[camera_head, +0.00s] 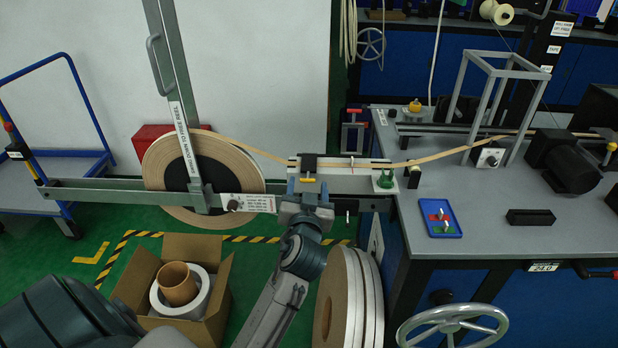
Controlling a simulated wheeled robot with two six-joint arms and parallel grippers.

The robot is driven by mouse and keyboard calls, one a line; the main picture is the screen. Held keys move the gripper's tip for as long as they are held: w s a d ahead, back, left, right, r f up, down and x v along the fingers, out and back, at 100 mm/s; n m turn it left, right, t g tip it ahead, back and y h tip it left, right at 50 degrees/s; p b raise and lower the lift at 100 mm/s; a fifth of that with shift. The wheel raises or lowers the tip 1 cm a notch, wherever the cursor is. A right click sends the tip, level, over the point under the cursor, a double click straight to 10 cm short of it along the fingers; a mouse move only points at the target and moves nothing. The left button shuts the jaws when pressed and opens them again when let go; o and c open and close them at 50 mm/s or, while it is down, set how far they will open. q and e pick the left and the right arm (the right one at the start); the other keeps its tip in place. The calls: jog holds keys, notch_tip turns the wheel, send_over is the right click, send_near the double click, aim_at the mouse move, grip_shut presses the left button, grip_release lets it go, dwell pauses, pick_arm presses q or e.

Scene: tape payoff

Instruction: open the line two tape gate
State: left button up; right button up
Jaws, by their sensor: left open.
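A grey metal gate bar (173,60) with a handle (155,62) stands upright in front of the tape reel (225,165). It carries a white label (184,138). Pale tape (250,150) runs from the reel to a small guide (345,170) with a black block (308,164) and a yellow tab (307,180). I cannot tell for sure which part is the line two gate. My left gripper (306,192) is open, at the near side of the black block, just below the yellow tab. Its fingertips are partly hidden, and I cannot tell whether they touch. My right gripper is not in view.
An open carton (210,255) and spare reels (350,290) stand below. A blue cart (75,165) is at far left.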

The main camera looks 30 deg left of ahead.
aim_at(308, 178)
pick_arm(q)
jog(key=shift+x, duration=1.7)
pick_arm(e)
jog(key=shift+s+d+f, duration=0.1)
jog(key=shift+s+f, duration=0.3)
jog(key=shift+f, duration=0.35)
